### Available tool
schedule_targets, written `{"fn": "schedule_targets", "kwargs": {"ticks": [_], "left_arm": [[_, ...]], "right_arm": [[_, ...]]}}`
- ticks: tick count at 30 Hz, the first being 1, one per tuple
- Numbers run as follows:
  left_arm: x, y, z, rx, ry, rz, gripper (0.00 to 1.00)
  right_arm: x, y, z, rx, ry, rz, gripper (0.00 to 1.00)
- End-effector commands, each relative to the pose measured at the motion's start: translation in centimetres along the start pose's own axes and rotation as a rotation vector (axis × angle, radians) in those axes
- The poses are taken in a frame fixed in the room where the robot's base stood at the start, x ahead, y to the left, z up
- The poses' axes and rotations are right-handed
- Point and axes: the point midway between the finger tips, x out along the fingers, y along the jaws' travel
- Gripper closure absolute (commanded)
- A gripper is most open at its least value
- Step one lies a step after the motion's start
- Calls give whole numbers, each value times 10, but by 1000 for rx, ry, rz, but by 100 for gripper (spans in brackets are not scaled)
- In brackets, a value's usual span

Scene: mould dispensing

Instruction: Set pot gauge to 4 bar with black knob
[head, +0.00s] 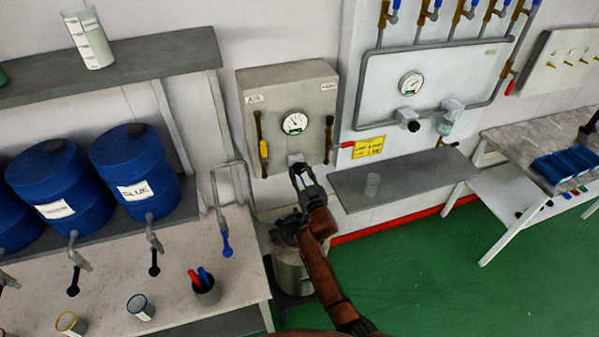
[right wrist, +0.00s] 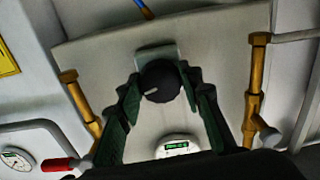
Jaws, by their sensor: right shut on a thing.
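The pot gauge (head: 295,123) is a white round dial on a grey panel box (head: 290,85) in the head view; its needle is too small to read exactly. In the right wrist view only part of the gauge (right wrist: 178,147) shows, with a green display, above my gripper's body. The black knob (right wrist: 160,81) with a pale pointer mark sits on a light mount below the gauge in the head view, where my right gripper (head: 302,172) hides it. My right gripper (right wrist: 160,84) is shut on the knob, one finger on each side. My left gripper is not in view.
A metal pot (head: 291,268) stands under the panel box, partly behind my right arm. Brass valves flank the gauge, one with a yellow handle (head: 263,149). A second gauge (head: 411,84) is on the right panel. A grey shelf (head: 420,178) holds a clear cup.

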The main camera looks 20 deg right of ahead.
Motion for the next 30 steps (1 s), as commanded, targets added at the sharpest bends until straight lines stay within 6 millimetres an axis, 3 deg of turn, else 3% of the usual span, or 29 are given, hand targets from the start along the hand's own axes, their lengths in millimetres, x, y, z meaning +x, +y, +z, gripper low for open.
{"fn": "schedule_targets", "kwargs": {"ticks": [7, 18, 28, 29, 30], "left_arm": [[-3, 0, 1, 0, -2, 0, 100], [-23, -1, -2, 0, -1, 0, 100], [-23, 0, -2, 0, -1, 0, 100], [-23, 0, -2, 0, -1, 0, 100], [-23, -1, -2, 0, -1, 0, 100]], "right_arm": [[0, 0, -1, 38, 0, 0, 90], [0, -1, -2, 413, 0, 0, 90], [0, -1, 0, 438, 0, -1, 90], [0, -1, 0, 438, 0, -1, 66], [0, -1, 0, 438, 0, -1, 63]]}}
